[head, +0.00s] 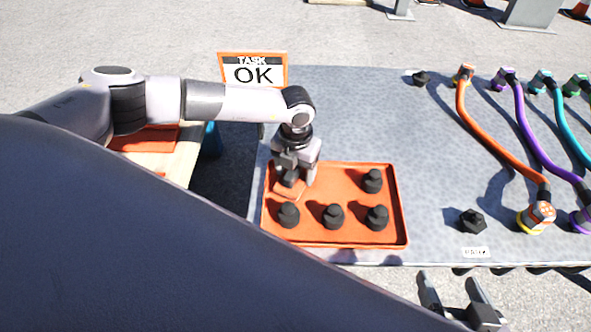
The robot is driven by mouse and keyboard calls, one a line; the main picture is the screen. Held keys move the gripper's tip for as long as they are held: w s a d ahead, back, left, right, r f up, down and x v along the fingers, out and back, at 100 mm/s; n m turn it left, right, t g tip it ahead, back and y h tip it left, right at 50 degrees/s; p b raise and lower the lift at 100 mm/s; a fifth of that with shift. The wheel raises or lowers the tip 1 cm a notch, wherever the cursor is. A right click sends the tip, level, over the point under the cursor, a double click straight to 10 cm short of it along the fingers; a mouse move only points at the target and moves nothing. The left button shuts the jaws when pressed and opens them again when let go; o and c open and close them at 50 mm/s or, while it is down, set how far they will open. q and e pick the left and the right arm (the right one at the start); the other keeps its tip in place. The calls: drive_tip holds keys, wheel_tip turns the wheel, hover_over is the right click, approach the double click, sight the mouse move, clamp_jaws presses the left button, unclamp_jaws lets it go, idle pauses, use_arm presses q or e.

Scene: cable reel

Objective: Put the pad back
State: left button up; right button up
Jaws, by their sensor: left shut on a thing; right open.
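My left gripper (291,184) points down over the back left part of an orange tray (402,205). It is shut on a small orange piece, likely the pad (288,190), which shows low between its fingers. I cannot tell whether the piece touches the tray floor. Several black knobs stand in the tray, one at the back right (372,181) and a row along the front (333,216). My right gripper (458,300) is open and empty, in front of the table's near edge.
A sign reading "TASK OK" (253,71) stands at the table's back left. Orange (492,145), purple (533,130) and teal cables lie on the right of the grey table (350,110). Loose black knobs lie near them (472,221). The table behind the tray is clear.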

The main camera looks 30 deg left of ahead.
use_arm(q)
drive_tip(key=o, duration=1)
drive_tip(key=shift+f, duration=0.1)
